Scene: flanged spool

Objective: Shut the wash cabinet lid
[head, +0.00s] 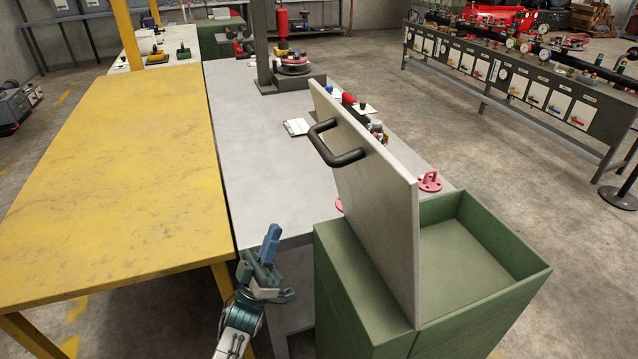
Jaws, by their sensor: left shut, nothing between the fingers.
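The wash cabinet (368,290) is a green box at the lower right, and its open basin (480,255) shows to the right of the lid. The grey-white lid (375,190) stands raised, nearly upright. A black bar handle (335,148) is on the lid's left face, near its upper far part. My left gripper (271,238) is shut and empty, left of the cabinet and in front of the grey table. It is apart from the lid and the handle. My right gripper is not in view.
A grey table (260,160) stands behind the cabinet, with a yellow table (120,180) to its left. Pink flanged parts (430,181) and other small items lie partly behind the lid. A gauge bench (520,85) stands at the far right. Floor right of the cabinet is clear.

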